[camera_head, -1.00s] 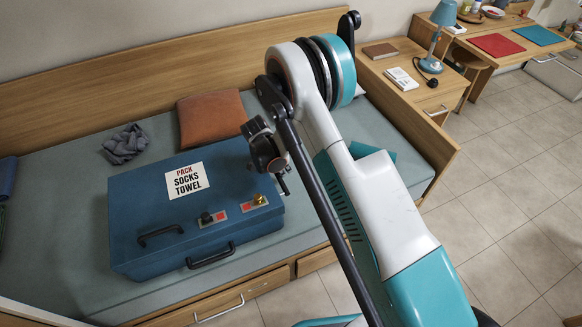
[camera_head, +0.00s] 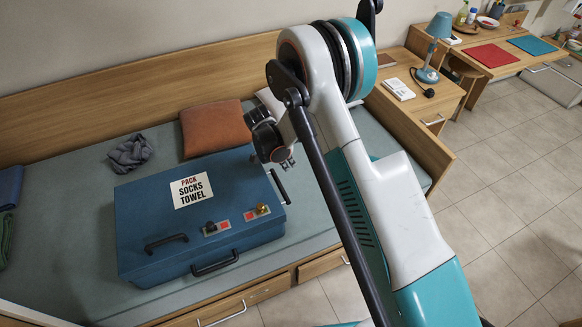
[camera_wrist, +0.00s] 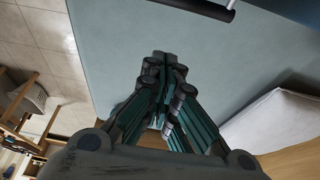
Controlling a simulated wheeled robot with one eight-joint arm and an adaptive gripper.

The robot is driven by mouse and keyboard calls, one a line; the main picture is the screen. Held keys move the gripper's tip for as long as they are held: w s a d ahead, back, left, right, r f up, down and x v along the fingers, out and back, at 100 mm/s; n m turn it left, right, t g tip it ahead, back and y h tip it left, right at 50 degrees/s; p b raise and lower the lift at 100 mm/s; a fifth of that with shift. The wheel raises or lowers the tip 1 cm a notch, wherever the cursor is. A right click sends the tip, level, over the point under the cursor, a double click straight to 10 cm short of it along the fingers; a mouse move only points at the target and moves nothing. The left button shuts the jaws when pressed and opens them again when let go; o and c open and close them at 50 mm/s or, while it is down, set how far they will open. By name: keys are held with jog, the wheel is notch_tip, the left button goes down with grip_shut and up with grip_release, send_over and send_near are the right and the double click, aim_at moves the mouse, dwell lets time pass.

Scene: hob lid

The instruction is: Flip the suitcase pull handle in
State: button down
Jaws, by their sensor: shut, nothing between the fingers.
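The blue suitcase (camera_head: 235,190) lies flat on the bed, lid shut, with a label (camera_head: 191,190) on top. A black handle (camera_head: 278,187) stands out at its right end. A second black handle (camera_head: 166,243) is on the top near the left, and a third (camera_head: 214,264) is on the front side. I cannot tell which is the pull handle. My gripper is shut and empty in the wrist view (camera_wrist: 165,78), over bare bed surface. A black handle (camera_wrist: 205,8) shows at that view's top edge, apart from the fingertips. In the head view my fingers are hard to make out.
Two catches, one black (camera_head: 211,228) and one brass (camera_head: 262,209), sit on the suitcase top. An orange cushion (camera_head: 215,129) and a grey cloth (camera_head: 130,153) lie behind it. A bedside cabinet (camera_head: 408,92) stands at the right.

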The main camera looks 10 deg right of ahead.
jog(key=shift+v, duration=0.85)
jog(key=s+d+r+n+t+y, duration=0.1)
jog(key=s+d+r+n, duration=0.15)
jog(key=r, duration=0.65)
jog(key=s+d+r+n+t+y, duration=0.1)
jog(key=s+d+r+n, duration=0.2)
jog(key=r, duration=0.6)
jog(key=s+d+r+n, duration=0.2)
jog(key=s+d+r, duration=0.15)
jog(key=r, duration=0.55)
jog(key=s+d+r+n+t+y, duration=0.1)
jog(key=s+d+r+n+t, duration=0.1)
jog(key=s, duration=0.9)
jog(key=s+d+r+n+t, duration=0.1)
jog(key=s+d+r+n, duration=0.2)
jog(key=s, duration=0.8)
jog(key=shift+d+r+n+t+y, duration=0.3)
jog(key=shift+r+n+t+y, duration=0.1)
jog(key=shift+r+n, duration=0.6)
